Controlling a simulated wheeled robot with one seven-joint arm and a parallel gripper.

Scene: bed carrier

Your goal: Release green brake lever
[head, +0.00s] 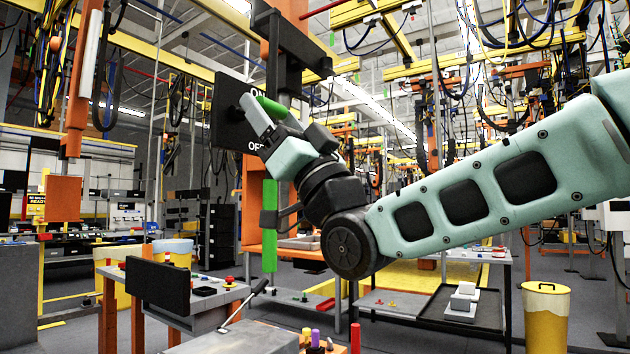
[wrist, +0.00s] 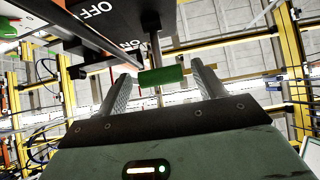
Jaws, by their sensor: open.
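A dark panel (head: 228,120) with ON and OFF lettering stands upright at upper left centre in the head view. It also shows in the wrist view (wrist: 92,14), at the top. The green brake lever (head: 271,106) is a short green handle at the panel; in the wrist view its green grip (wrist: 162,75) hangs on a thin dark rod. My gripper (head: 256,103) is raised to the panel. In the wrist view my gripper (wrist: 161,72) is open, with one finger on each side of the green grip. Small gaps seem to remain; contact cannot be told.
A long green upright bar (head: 270,225) stands below the panel by an orange frame. A workbench (head: 200,320) with a black box is at lower left. A yellow bin (head: 547,318) stands at lower right. Cables and yellow beams hang overhead.

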